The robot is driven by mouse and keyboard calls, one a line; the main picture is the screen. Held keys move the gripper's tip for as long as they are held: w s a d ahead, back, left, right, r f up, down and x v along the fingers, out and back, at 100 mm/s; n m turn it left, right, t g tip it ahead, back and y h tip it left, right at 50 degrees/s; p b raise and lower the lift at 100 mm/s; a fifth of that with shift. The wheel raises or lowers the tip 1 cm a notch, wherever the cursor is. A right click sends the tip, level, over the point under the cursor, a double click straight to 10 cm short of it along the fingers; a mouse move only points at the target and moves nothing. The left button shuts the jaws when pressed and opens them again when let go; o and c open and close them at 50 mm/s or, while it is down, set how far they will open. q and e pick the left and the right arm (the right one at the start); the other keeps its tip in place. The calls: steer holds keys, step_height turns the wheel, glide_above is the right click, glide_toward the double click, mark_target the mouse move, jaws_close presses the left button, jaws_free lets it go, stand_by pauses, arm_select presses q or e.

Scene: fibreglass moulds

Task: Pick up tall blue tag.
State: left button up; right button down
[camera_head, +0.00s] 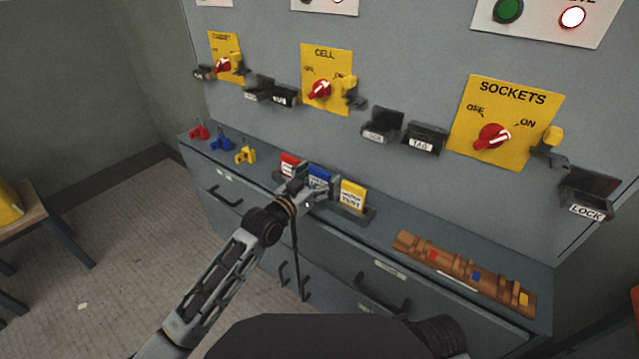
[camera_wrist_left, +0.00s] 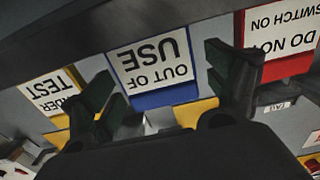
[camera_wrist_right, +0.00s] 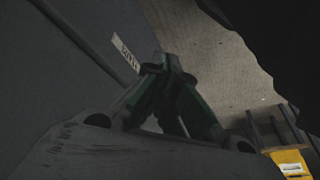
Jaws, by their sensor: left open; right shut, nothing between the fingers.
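The tall blue tag (camera_head: 319,175) stands in a rack on the cabinet ledge, between a red tag (camera_head: 290,163) and a yellow tag (camera_head: 352,194). In the left wrist view the blue tag (camera_wrist_left: 152,62) shows upside down, with a white "OUT OF USE" label. My left gripper (camera_head: 318,192) is at the front of the rack, open, with its fingers either side of the blue tag; I cannot tell whether they touch it. It partly hides the tag's lower part in the head view. My right gripper (camera_wrist_right: 168,68) is shut and empty, low beside the cabinet front.
Red (camera_head: 198,131), blue (camera_head: 221,139) and yellow padlocks (camera_head: 246,154) stand at the ledge's left end. Lock and tag holders and yellow switch plates (camera_head: 503,122) line the panel behind. A wooden stool (camera_head: 30,210) stands left.

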mark_target(320, 170)
arm_select(q)
steer(key=shift+c, duration=0.9)
steer(key=c, duration=0.8)
arm_select(e)
steer(key=shift+w+a+r, duration=0.1)
steer(key=shift+w+r, duration=0.15)
steer(key=shift+r, duration=0.1)
steer(key=shift+f, duration=0.1)
arm_select(q)
steer(key=shift+r, duration=0.15)
steer(key=shift+r+p, duration=0.3)
steer(key=shift+r, duration=0.35)
steer(key=shift+r+p, duration=0.4)
steer(key=shift+r, duration=0.55)
step_height(320, 170, up, 5)
steer(key=shift+f+p, duration=0.1)
steer(key=shift+p, duration=0.7)
steer(key=shift+r, duration=0.9)
arm_select(e)
steer(key=shift+s+d+f+g+h, duration=0.15)
steer(key=shift+d+f+g, duration=0.15)
steer(key=shift+f, duration=0.4)
steer(key=shift+s+d+f+g+h, duration=0.1)
steer(key=shift+d+f+g+h, duration=0.15)
steer(key=shift+f, duration=0.45)
